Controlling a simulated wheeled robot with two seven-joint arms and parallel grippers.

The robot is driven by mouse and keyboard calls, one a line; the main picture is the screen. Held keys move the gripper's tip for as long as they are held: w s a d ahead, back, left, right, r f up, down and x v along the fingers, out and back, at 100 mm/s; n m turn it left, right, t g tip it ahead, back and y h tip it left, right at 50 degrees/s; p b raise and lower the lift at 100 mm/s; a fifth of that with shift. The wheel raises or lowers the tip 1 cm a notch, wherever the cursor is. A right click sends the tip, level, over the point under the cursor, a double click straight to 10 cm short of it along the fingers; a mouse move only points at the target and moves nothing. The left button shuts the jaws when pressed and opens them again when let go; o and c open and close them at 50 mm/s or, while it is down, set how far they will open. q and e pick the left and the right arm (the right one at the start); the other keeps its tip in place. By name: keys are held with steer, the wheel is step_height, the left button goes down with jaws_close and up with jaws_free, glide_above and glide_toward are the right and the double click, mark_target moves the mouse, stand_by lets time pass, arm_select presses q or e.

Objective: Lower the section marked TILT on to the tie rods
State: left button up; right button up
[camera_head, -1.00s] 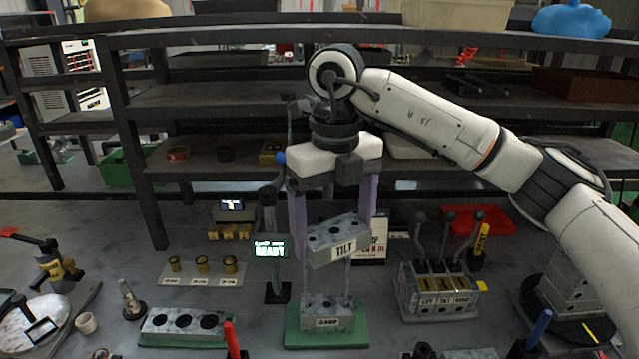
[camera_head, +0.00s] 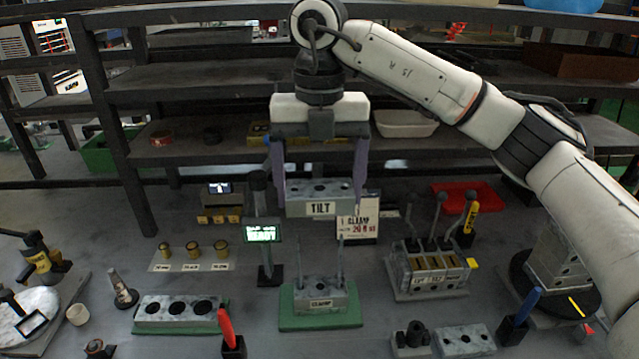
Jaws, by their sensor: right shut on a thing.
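The grey section marked TILT (camera_head: 320,196) is held level between the two purple fingers of my right gripper (camera_head: 320,180), which is shut on it. It hangs above the section marked CLAMP (camera_head: 320,304), which sits on a green base (camera_head: 320,321). Thin tie rods (camera_head: 340,262) stand up from that lower section. In this view the TILT section is over the rods, with a gap between it and the CLAMP section; I cannot tell whether the rod tips touch it. My left gripper is not in view.
A small screen (camera_head: 262,231) on a post stands close left of the stack. A CLAMP sign (camera_head: 358,222) stands behind right. A lever valve block (camera_head: 428,270) is to the right, and a grey block with three holes (camera_head: 178,310) is to the left. Shelves (camera_head: 220,105) rise behind.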

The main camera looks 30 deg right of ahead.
step_height(320, 180, down, 5)
steer(key=b, duration=0.3)
steer(key=shift+f, duration=0.15)
stand_by(1.8)
steer(key=shift+f+b, duration=0.95)
steer(key=shift+f, duration=0.75)
steer(key=shift+f+b, duration=0.45)
steer(key=shift+f, duration=0.25)
steer(key=shift+f+b, duration=0.35)
steer(key=shift+f, duration=0.15)
steer(key=shift+f+b, duration=0.35)
steer(key=shift+f, duration=0.25)
steer(key=shift+f+b, duration=0.5)
steer(key=shift+f, duration=0.25)
steer(key=shift+f+b, duration=0.3)
steer(key=shift+f, duration=0.15)
